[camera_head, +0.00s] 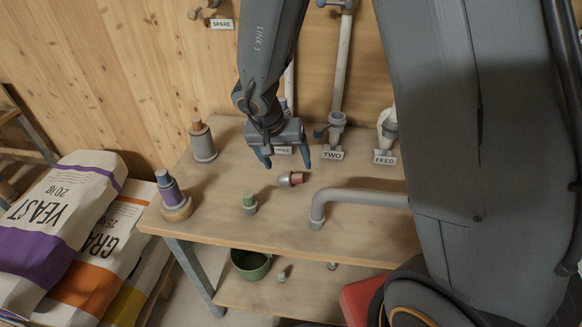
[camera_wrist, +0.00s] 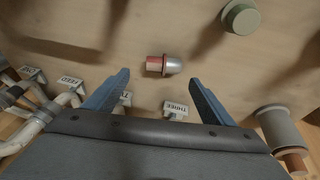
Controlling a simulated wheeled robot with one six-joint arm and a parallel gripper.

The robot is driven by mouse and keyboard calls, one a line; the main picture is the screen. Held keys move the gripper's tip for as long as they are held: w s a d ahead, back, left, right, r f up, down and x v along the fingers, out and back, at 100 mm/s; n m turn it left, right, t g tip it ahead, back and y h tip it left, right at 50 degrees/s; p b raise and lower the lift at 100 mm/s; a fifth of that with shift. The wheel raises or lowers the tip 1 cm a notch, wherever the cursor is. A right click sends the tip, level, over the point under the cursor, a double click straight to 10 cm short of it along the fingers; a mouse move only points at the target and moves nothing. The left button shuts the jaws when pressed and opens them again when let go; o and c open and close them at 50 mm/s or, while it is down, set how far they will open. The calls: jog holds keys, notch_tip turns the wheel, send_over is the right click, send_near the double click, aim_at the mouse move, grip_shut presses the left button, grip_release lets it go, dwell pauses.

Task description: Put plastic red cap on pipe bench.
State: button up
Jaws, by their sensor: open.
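A small red and silver cap-like piece (camera_head: 291,179) lies on its side on the wooden pipe bench (camera_head: 345,245). It also shows in the wrist view (camera_wrist: 164,65), its red end to the left and its rounded silver end to the right. I cannot tell whether the two colours are one part or two. My gripper (camera_head: 287,160) is open and empty, pointing down above the bench, behind the piece. In the wrist view, the piece lies just beyond the gap between the fingertips (camera_wrist: 160,78), apart from both. My fingers partly hide the labels behind.
A green-topped piece (camera_head: 249,202), a grey cylinder with a reddish-brown top (camera_head: 202,142) and a purple-blue stack (camera_head: 171,193) stand left. A bent grey pipe (camera_head: 355,197) is at right. Pipes line the wall.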

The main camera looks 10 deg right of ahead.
jog(key=w+r+n+t+y, duration=0.2)
jog(key=w+r+t, duration=0.3)
jog(key=r, duration=0.6)
jog(key=s+d+f+n+g, duration=0.1)
jog(key=s+d+g, duration=0.1)
jog(key=s, duration=0.6)
jog(key=s+d+f+n+g+y, duration=0.1)
jog(key=s+d+g, duration=0.2)
jog(key=s, duration=0.6)
jog(key=shift+d+f, duration=0.25)
jog(key=shift+d, duration=0.35)
jog(key=shift+f, duration=0.1)
